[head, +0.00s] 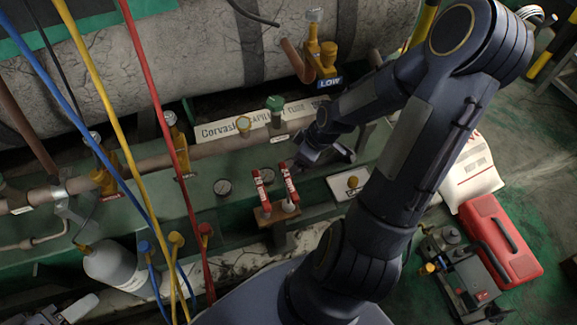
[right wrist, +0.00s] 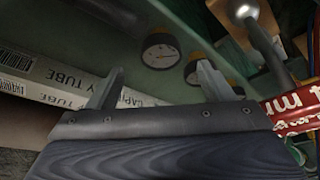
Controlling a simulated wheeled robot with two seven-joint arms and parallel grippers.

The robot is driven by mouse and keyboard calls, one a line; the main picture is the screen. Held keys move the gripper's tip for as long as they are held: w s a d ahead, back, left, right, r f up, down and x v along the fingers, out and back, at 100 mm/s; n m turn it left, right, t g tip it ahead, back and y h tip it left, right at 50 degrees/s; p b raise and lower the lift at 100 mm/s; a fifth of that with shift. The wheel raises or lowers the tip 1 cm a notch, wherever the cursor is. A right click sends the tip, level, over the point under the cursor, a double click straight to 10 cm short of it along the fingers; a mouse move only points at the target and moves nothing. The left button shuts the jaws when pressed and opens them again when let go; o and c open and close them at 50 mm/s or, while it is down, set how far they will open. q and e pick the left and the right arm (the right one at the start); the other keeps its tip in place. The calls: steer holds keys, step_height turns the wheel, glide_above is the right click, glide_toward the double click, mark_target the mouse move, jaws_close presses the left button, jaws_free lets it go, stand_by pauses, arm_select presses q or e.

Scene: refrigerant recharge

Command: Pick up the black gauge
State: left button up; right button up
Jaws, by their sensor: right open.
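I cannot tell which is the black gauge. My right gripper (head: 302,163) is just right of the gauges; its fingers (right wrist: 160,86) are apart and empty. A grey part at the lower left (head: 76,308) may be my left gripper; its jaws are unclear.
Two red-labelled tubes (head: 289,188) stand in a brown holder in front of the gauges. A capillary tube box (head: 290,112) lies behind. Blue, yellow and red hoses (head: 168,130) cross the left side. A red toolbox (head: 500,240) stands at right.

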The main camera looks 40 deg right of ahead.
steer(key=b+x, duration=0.3)
steer(key=x, duration=0.2)
steer(key=shift+f+b, duration=0.2)
steer(key=shift+b, duration=0.1)
steer(key=shift+w+a+f+b, duration=0.2)
steer(key=shift+f+b, duration=0.1)
steer(key=shift+f, duration=0.15)
steer(key=shift+c, duration=0.4)
steer(key=c, duration=0.9)
steer(key=shift+c, duration=0.7)
steer(key=shift+r, duration=0.15)
